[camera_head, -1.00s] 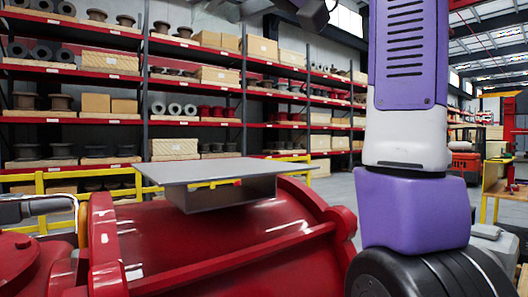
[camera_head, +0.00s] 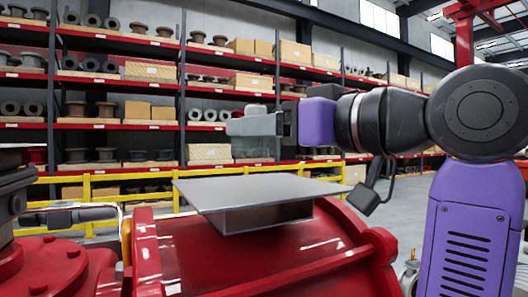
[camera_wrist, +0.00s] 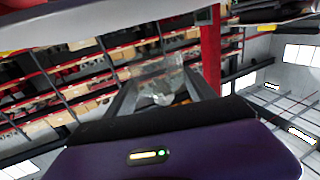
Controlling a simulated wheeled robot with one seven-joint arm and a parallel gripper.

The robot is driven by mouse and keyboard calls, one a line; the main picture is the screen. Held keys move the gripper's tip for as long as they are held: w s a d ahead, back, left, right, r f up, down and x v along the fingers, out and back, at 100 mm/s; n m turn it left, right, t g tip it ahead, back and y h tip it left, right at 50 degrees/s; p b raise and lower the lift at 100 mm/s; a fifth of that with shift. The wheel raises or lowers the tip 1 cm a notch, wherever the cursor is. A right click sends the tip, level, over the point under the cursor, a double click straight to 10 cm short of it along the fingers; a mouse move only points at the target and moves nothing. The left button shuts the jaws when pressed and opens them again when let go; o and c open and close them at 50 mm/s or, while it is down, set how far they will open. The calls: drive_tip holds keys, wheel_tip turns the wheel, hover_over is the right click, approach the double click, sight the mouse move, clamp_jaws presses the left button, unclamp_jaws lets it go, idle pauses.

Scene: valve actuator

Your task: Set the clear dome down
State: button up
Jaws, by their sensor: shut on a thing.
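The clear dome (camera_wrist: 160,80) is see-through and sits between the two fingers of my gripper (camera_wrist: 163,92) in the wrist view. In the head view my gripper (camera_head: 250,125) points left, level, and is shut on the dome, whose pale top (camera_head: 256,108) shows just above the fingers. Its lower edge is hard to make out. Gripper and dome are in the air above a flat grey plate (camera_head: 260,190), with a clear gap between. The plate lies on a box-like bracket on top of the red actuator body (camera_head: 270,255).
A dark, upright part (camera_head: 12,195) stands at the left edge on red housing (camera_head: 60,262). A yellow railing (camera_head: 100,186) runs behind the actuator, with loaded shelves (camera_head: 150,90) beyond. The plate's top is bare.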

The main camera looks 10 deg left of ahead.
sight(264, 186)
drive_tip(key=shift+f+p, duration=0.35)
drive_tip(key=shift+f, duration=1.7)
drive_tip(key=shift+f, duration=0.1)
drive_tip(key=o, duration=1.4)
drive_tip(key=b+v, duration=0.3)
drive_tip(key=v, duration=0.9)
drive_tip(key=shift+s+b, duration=0.1)
drive_tip(key=shift+b, duration=0.2)
drive_tip(key=shift+d, duration=0.1)
